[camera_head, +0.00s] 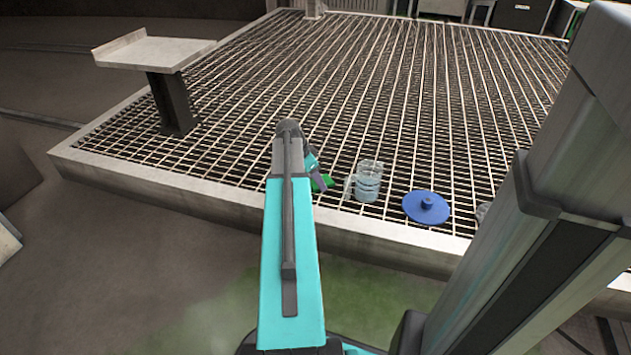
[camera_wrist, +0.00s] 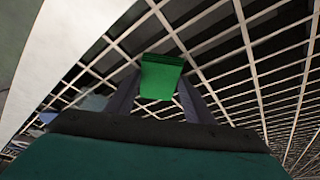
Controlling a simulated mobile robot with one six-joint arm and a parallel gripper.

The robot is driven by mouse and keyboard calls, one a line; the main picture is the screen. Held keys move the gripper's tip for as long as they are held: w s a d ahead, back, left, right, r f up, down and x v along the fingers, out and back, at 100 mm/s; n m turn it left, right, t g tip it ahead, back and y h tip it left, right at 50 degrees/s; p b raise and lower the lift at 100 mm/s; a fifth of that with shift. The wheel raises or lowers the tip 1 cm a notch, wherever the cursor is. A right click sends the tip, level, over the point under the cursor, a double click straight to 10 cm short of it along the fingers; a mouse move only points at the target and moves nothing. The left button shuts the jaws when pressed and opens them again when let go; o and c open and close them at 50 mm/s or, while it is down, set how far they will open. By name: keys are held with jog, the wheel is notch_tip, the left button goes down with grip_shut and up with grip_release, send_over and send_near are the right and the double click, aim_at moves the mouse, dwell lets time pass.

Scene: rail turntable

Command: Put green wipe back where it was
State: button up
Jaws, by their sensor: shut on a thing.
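The green wipe (camera_wrist: 160,78) is a small flat green piece between the two fingers of my gripper (camera_wrist: 158,92) in the wrist view. The fingers are shut on it, and the metal grating shows behind it. In the head view the wipe (camera_head: 321,182) shows partly at my gripper (camera_head: 320,178), to the left of a clear jug, with my arm hiding part of the area. I cannot tell whether the wipe touches the grating.
A clear jug with bluish contents (camera_head: 367,184) and a blue round lid (camera_head: 426,207) stand on the grating (camera_head: 400,110) close to my gripper's right. A pale tray on a post (camera_head: 150,52) stands at the back left. A raised concrete rim (camera_head: 190,193) edges the grating.

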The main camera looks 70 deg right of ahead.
jog(key=shift+a+f, duration=0.1)
jog(key=shift+f, duration=0.4)
jog(key=o, duration=0.9)
jog(key=shift+f, duration=0.1)
jog(key=shift+s, duration=0.1)
jog(key=shift+s+a, duration=0.1)
jog(key=shift+r, duration=0.35)
jog(key=p+v, duration=0.1)
jog(key=v, duration=0.3)
jog(key=p+v, duration=0.1)
jog(key=v, duration=0.3)
jog(key=p+v, duration=0.2)
jog(key=v, duration=0.2)
jog(key=shift+w+r, duration=0.2)
jog(key=shift+r, duration=0.15)
jog(key=shift+d, duration=0.25)
